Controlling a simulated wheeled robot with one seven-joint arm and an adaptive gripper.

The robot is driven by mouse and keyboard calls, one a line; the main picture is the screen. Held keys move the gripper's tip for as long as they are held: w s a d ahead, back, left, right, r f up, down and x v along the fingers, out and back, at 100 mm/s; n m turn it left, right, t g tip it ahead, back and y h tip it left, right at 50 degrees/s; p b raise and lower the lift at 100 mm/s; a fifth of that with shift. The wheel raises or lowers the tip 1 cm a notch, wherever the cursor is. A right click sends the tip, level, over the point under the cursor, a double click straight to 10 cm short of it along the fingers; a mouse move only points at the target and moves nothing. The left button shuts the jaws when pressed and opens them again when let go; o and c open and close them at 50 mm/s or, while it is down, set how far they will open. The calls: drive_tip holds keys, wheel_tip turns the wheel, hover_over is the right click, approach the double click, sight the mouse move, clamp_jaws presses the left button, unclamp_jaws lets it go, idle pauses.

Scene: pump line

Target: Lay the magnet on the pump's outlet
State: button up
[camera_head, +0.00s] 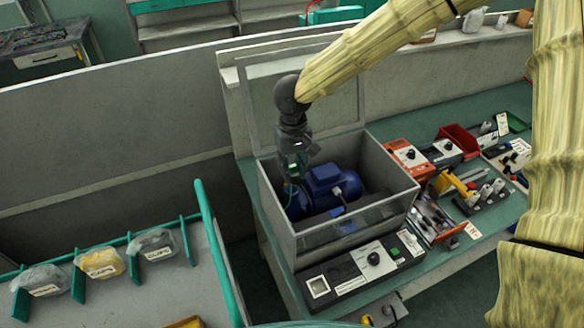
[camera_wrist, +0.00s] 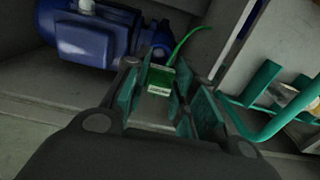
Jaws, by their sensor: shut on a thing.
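A blue pump (camera_head: 330,183) lies inside an open grey box (camera_head: 375,216) on the bench. It also shows at the upper left of the wrist view (camera_wrist: 85,40). I cannot clearly tell which part is its outlet. My gripper (camera_head: 296,172) points down into the left part of the box, beside the pump's left end. In the wrist view its green-padded fingers (camera_wrist: 160,92) are shut on a small green block with a pale label, which appears to be the magnet (camera_wrist: 161,74). A thin green cord (camera_wrist: 187,38) runs up from it. The fingers hide part of the block.
The box's clear lid (camera_head: 345,90) stands raised behind it. A control panel (camera_head: 360,270) is in front. Tools and an orange device (camera_head: 408,157) crowd the bench to the right. A teal-edged rack with labelled bags (camera_head: 100,262) is at the lower left.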

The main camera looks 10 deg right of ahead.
sight(292, 190)
drive_tip(key=shift+w+f+b, duration=0.3)
drive_tip(key=shift+f+b, duration=0.05)
drive_tip(key=shift+f, duration=0.15)
drive_tip(key=shift+w+f+b, duration=0.25)
drive_tip(key=shift+f+b, duration=0.05)
drive_tip(key=shift+f, duration=0.2)
drive_tip(key=shift+s+f+b, duration=0.3)
drive_tip(key=shift+s+b, duration=0.15)
drive_tip(key=shift+b, duration=0.45)
drive_tip(key=shift+w+a+f+b, duration=0.1)
drive_tip(key=shift+w+f+b, duration=0.1)
drive_tip(key=shift+f+b, duration=0.4)
drive_tip(key=shift+p, duration=0.45)
drive_tip(key=shift+f, duration=0.45)
drive_tip(key=shift+s+f+p, duration=0.1)
drive_tip(key=shift+s+p, duration=0.05)
drive_tip(key=shift+p, duration=1.55)
drive_tip(key=shift+f+p, duration=0.55)
drive_tip(key=shift+p, duration=0.85)
